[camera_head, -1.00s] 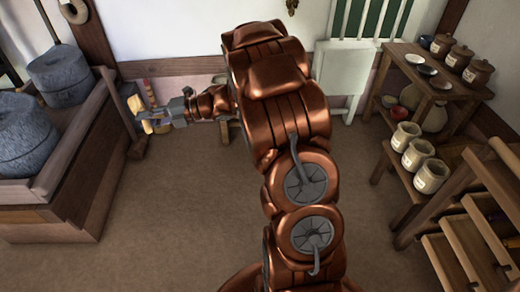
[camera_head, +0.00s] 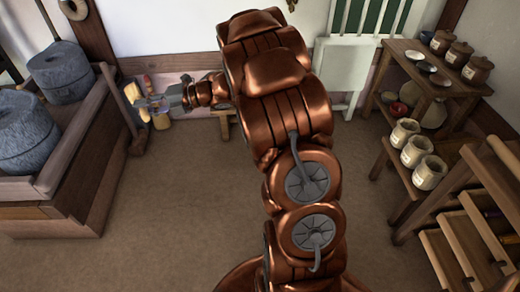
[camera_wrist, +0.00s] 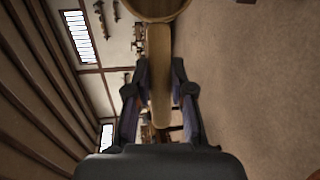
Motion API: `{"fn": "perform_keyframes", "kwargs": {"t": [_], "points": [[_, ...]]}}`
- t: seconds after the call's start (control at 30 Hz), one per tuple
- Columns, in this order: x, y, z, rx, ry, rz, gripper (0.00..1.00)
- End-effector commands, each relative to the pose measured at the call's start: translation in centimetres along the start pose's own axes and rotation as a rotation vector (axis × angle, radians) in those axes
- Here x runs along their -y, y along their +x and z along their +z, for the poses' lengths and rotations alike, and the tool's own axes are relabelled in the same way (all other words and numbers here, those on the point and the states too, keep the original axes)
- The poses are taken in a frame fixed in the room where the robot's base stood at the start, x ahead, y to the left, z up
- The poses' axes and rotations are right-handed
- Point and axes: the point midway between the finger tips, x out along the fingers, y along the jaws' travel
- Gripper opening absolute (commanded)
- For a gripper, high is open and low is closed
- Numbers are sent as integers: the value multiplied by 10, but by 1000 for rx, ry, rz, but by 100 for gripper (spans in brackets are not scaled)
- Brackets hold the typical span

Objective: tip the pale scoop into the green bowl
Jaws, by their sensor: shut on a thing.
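The pale scoop shows in the wrist view, its wooden handle (camera_wrist: 160,75) running upward between my two fingers. Its round cup (camera_wrist: 158,8) is cut off by the top edge, so what it holds cannot be seen. My gripper (camera_wrist: 160,95) is shut on the handle. In the head view my gripper (camera_head: 145,103) is small, out to the left beside the wooden bench, and the scoop is hard to separate from the pale things behind it. I cannot make out a green bowl in either view.
A wooden bench (camera_head: 70,190) with grey querns (camera_head: 62,72) stands at left. At right, a shelf table (camera_head: 440,90) bears small bowls (camera_head: 415,58) and brown jars (camera_head: 475,70). Pale labelled pots (camera_head: 416,152) stand below, near wooden steps (camera_head: 470,235).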

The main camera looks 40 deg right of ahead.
Motion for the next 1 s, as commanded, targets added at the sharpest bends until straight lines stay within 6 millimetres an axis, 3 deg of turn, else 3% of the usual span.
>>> {"fn": "perform_keyframes", "kwargs": {"t": [0.5, 1.0], "points": [[-42, -7, 3, 1, -1, -1, 0], [-46, -8, 4, 1, 0, 1, 0]]}}
